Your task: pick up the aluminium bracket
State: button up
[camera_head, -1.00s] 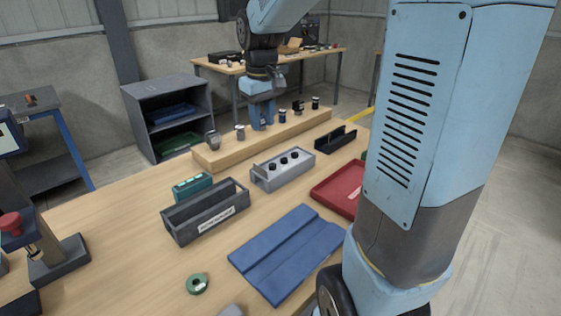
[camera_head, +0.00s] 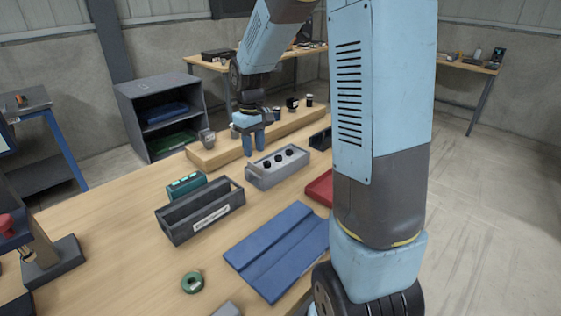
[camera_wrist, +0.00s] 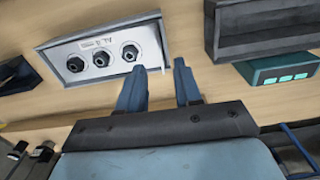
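I cannot surely pick out the aluminium bracket. A small grey part (camera_head: 207,138) stands at the left end of the wooden rail, and another grey piece (camera_head: 228,309) is cut off by the bottom edge of the head view. My gripper (camera_head: 254,153) points down, fingers apart and empty, between the rail and a light grey box with three black round parts (camera_head: 278,178). In the wrist view my gripper (camera_wrist: 160,70) shows a clear gap between its fingertips. The grey box (camera_wrist: 100,58) lies just beyond and left of the fingers there.
A dark open tray (camera_head: 200,212) and a teal device (camera_head: 187,185) stand left of the grey box. The wooden rail (camera_head: 225,147) runs behind. Bare tabletop is at left.

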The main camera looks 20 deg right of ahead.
jog(key=shift+w+f, duration=0.2)
jog(key=shift+f, duration=2.65)
grip_shut()
